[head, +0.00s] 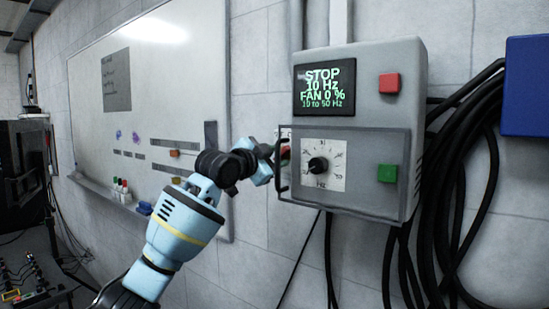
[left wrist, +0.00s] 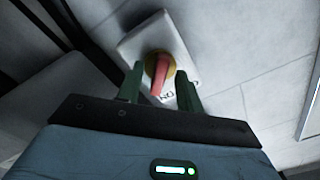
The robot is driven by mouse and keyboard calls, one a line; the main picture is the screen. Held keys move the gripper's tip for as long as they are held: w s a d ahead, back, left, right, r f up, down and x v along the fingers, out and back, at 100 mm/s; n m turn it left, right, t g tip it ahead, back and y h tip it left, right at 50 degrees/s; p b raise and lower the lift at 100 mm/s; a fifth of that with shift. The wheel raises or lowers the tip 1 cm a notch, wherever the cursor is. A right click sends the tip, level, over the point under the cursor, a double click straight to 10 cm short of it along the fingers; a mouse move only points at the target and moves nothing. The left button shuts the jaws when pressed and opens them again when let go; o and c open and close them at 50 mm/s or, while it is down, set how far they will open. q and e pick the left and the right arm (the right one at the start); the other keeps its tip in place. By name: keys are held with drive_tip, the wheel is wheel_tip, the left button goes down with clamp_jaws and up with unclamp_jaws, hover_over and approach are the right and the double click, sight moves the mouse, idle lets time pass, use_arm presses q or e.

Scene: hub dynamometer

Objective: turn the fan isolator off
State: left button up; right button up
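The fan isolator shows in the left wrist view as a white plate (left wrist: 185,52) with a round yellow base and a red handle (left wrist: 160,75). Lettering that looks like "ON" is beside the handle, partly covered by a finger. My left gripper (left wrist: 160,73) is open, with its two green fingers on either side of the red handle. Gaps show beside the handle, and I cannot tell whether either finger touches it. In the head view my left gripper (head: 275,164) is at the left side of the grey control box, where it mostly hides the isolator. My right gripper is not in view.
The grey control box (head: 405,60) has a display (head: 324,88) reading STOP, 10 Hz, FAN 0 %. It has a red button (head: 389,83), a green button (head: 387,173) and a black knob (head: 318,165). Black cables (head: 470,180) hang at right; a whiteboard (head: 180,75) is at left.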

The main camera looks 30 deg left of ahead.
use_arm(q)
clamp_jaws()
drive_tip(key=shift+n, duration=9.2)
